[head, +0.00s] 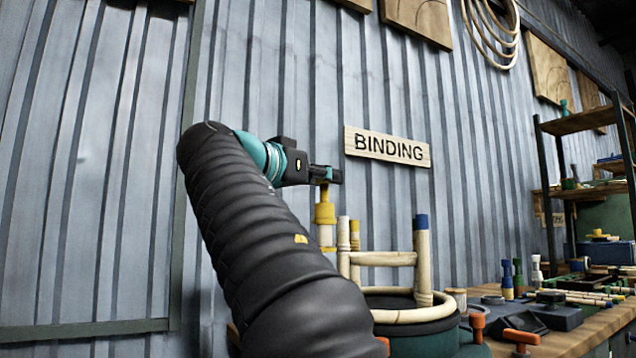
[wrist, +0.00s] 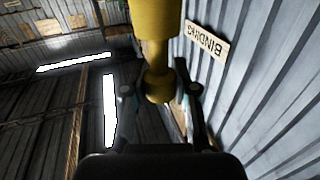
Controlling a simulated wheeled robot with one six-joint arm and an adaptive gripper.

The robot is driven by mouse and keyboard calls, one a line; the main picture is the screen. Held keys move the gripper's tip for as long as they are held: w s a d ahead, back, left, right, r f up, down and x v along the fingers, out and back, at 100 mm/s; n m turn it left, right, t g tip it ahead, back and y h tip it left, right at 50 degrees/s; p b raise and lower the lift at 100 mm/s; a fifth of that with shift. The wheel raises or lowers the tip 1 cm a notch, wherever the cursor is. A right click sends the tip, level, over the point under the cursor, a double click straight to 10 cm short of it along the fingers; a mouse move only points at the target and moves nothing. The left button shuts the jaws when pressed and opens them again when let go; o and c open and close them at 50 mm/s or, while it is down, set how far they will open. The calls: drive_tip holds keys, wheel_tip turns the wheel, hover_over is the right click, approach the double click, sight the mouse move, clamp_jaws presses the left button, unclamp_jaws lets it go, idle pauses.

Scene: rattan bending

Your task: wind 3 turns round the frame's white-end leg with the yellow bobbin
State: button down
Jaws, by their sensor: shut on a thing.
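My gripper (head: 328,175) is shut on the yellow bobbin (head: 325,213) and holds it upright, with a pale wound part below. In the wrist view the bobbin (wrist: 153,20) fills the top, its neck between my gripper's fingers (wrist: 159,90). The rattan frame (head: 383,259) stands with its legs up, joined by a rail. Its white-end leg (head: 343,240) is just right of the bobbin; I cannot tell whether they touch. A yellow-banded leg (head: 354,240) and a blue-end leg (head: 422,260) stand farther right. No strand or turns can be made out on the white-end leg.
The frame rests on a round dark green base (head: 425,341). To its right the bench (head: 590,335) holds blue (head: 507,283), green (head: 518,277) and white (head: 536,272) bobbins, an orange-handled tool (head: 521,338) and a dark block (head: 552,317). The corrugated wall (head: 290,80) with a BINDING sign (head: 387,147) is behind.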

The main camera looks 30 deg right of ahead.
drive_tip(key=shift+s+d, duration=0.25)
drive_tip(key=shift+s, duration=0.2)
drive_tip(key=shift+r, duration=0.1)
wheel_tip(320, 180, up, 11)
drive_tip(key=p, duration=1)
drive_tip(key=shift+f, duration=0.2)
idle(0.8)
